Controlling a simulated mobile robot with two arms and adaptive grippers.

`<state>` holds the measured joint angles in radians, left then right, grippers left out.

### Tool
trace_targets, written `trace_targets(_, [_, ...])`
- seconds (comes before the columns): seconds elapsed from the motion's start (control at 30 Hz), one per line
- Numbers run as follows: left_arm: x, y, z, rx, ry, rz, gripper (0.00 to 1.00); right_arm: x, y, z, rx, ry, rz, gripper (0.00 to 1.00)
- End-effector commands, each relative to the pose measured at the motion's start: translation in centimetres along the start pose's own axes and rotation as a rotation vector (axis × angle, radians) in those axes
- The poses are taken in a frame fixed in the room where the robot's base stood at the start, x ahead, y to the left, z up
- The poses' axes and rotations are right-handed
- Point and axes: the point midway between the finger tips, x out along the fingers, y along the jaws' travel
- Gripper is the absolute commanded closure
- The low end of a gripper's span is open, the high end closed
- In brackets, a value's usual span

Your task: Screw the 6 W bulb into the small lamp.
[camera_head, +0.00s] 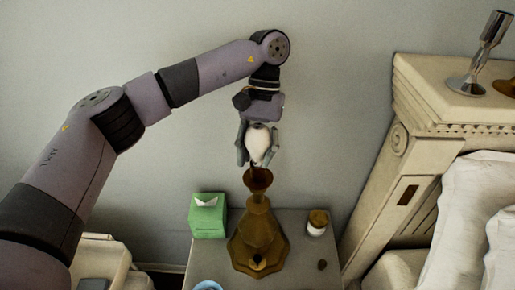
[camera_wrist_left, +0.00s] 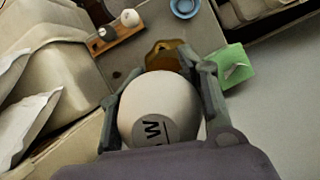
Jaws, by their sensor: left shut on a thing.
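My left gripper (camera_head: 257,158) is shut on a white bulb (camera_head: 258,139), with a finger on each side of it. The bulb is roughly upright, its base pointing down at the top of the brass lamp (camera_head: 258,232). I cannot tell whether the base touches the socket or is inside it. In the left wrist view the bulb (camera_wrist_left: 158,103) shows a grey label with a "W"; its number cannot be read. The bulb hides much of the lamp (camera_wrist_left: 166,54) there. My right gripper is not in view.
A blue bowl (camera_head: 208,286) is near the front. The bed headboard (camera_head: 392,180) rises at the right.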

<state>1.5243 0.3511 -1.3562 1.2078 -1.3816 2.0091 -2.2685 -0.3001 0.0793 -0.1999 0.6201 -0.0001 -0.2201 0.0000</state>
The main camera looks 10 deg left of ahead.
Motion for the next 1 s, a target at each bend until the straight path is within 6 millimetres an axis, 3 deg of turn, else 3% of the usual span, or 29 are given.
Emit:
trace_targets(0.03, [-0.7, -0.1, 0.2, 0.037, 0.006, -0.014, 0.88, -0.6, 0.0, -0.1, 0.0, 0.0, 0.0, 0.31])
trace_targets(0.43, [-0.5, -0.1, 0.1, 0.093, 0.006, -0.036, 0.88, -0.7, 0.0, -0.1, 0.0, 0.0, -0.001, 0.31])
trace_targets(0.7, [-0.6, -0.5, 0.0, 0.323, 0.007, -0.134, 0.88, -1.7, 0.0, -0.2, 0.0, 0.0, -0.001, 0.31])
trace_targets(0.97, [-0.5, -0.6, 0.0, 0.359, 0.006, -0.148, 0.88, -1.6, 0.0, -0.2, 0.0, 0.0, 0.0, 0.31])
trace_targets(1.0, [-0.5, -0.6, 0.0, 0.359, 0.006, -0.148, 0.6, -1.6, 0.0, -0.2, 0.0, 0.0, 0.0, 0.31])
